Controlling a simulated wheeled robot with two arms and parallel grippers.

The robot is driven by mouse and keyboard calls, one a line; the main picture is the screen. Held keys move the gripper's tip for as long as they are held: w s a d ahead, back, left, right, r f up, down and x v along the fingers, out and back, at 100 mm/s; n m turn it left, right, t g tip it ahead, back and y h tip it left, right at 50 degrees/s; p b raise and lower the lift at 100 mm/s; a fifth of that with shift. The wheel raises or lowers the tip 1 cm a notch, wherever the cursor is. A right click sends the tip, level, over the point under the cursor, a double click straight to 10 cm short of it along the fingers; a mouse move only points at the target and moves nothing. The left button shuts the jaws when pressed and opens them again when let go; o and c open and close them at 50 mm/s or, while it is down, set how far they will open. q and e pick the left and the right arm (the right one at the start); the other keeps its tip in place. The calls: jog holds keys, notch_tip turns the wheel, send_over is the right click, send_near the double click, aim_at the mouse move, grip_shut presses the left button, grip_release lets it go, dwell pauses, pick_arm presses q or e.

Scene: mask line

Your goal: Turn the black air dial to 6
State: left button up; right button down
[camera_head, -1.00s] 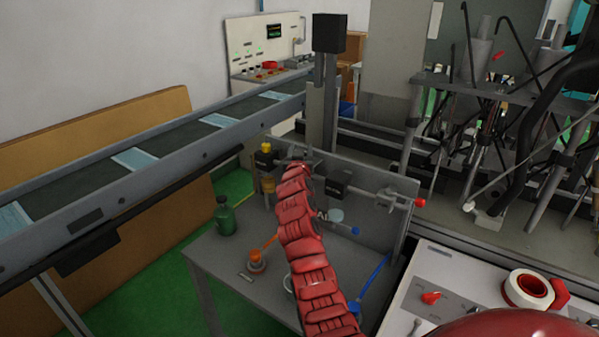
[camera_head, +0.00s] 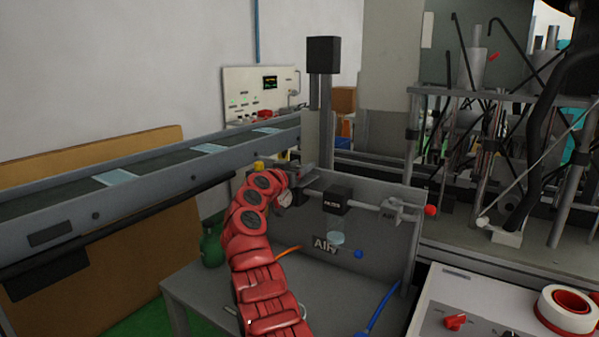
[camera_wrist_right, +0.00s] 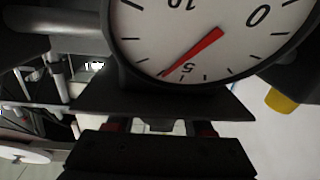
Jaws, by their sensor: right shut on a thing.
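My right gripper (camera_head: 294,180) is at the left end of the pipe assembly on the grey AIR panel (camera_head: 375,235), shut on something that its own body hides. The black air dial is not clearly visible; the gripper's position fits it. In the right wrist view the gripper (camera_wrist_right: 165,128) sits just below a round white gauge (camera_wrist_right: 255,45). The gauge's red needle (camera_wrist_right: 195,54) points just past the 5, on the side toward the 10. In the head view my red right arm partly covers the gauge (camera_head: 285,198). My left gripper is out of view.
A black filter block (camera_head: 336,199) and a red knob (camera_head: 431,210) lie to the right along the pipe. A yellow part (camera_head: 259,165) is close by on the left.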

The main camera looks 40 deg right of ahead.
jog(key=shift+s+d+m+g, duration=0.1)
jog(key=shift+m+g, duration=0.2)
jog(key=shift+g, duration=0.1)
jog(key=shift+c, duration=1.4)
grip_release()
jog(key=p+v, duration=0.1)
jog(key=v, duration=1.6)
jog(key=shift+a+f, duration=0.3)
